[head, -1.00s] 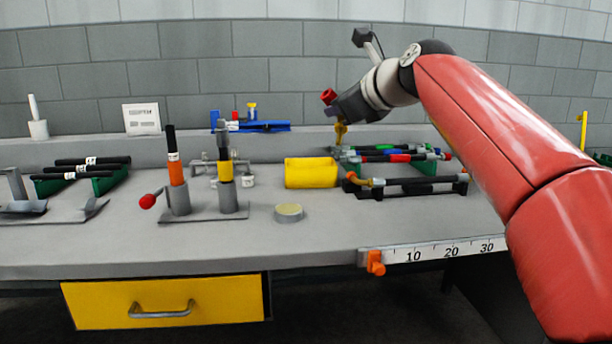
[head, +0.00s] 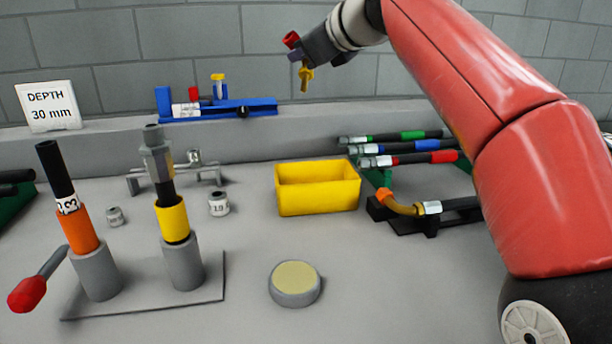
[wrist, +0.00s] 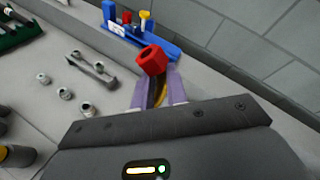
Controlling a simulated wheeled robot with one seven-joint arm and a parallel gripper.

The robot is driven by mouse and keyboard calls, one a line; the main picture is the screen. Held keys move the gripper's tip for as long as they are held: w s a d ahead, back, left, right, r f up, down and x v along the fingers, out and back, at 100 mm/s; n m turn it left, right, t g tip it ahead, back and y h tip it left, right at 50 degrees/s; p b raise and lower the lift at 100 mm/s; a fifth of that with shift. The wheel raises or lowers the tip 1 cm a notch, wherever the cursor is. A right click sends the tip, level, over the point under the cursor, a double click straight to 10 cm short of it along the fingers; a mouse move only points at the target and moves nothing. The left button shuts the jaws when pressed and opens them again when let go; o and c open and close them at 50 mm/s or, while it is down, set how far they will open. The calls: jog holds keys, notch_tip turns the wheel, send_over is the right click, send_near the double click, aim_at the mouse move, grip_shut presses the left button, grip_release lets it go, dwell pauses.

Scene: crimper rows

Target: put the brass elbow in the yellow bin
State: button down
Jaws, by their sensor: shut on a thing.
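My gripper (head: 303,62) is shut on a brass elbow (head: 304,80) with a red end piece (head: 291,39). The brass part hangs down below the fingers. In the wrist view the red end (wrist: 150,60) stands out between the purple fingers, and part of the brass (wrist: 158,92) shows between them. The yellow bin (head: 318,199) stands on the bench, open at the top, and looks empty. My gripper is well above the bin in the head picture; how far behind it, I cannot tell. The bin is not in the wrist view.
A second brass elbow (head: 402,207) with an orange end sits on a hose in a black stand. Several hoses lie on a green rack (head: 384,178) at right. A blue fixture (head: 222,109) stands on the back ledge. A crimp stand (head: 146,287) and round puck (head: 295,284) are in front.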

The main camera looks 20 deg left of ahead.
jog(key=shift+d+f+b, duration=0.1)
jog(key=shift+f+b, duration=0.9)
jog(key=shift+f, duration=8.75)
jog(key=shift+s+f+b, duration=0.1)
jog(key=shift+f+b, duration=0.45)
jog(key=shift+f, duration=0.1)
jog(key=c, duration=1.4)
grip_release()
jog(key=shift+f, duration=0.15)
